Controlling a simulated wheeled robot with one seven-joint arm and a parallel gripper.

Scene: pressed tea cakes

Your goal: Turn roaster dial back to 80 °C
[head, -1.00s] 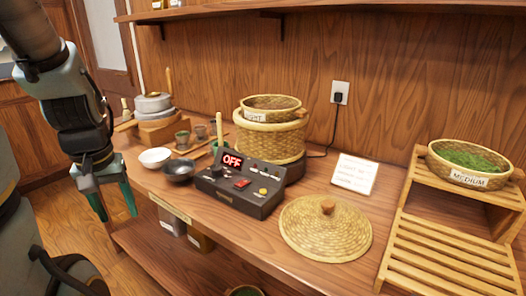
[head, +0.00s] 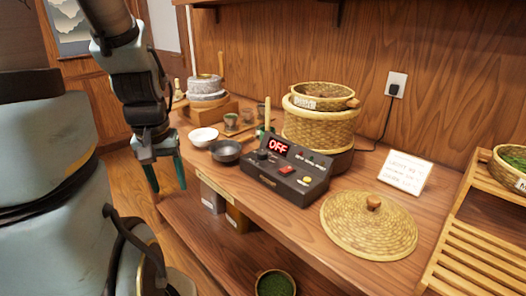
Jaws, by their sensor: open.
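The roaster's dark control box (head: 287,172) stands on the wooden counter, with its red display (head: 277,147) reading OFF. A dark round dial (head: 262,156) sits at the left of its sloped face; its setting is too small to read. A red switch (head: 286,170) and a yellow button (head: 305,181) are on the same face. The roaster with a woven basket (head: 320,124) stands behind the box. My gripper (head: 166,178) is open and empty, pointing down off the counter's left front edge, well left of the dial and apart from it.
A woven lid (head: 370,222) lies right of the box, with a handwritten card (head: 405,172) behind it. A dark bowl (head: 225,151) and a white bowl (head: 203,136) stand left of the box. A slatted wooden rack (head: 480,250) is at the right.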

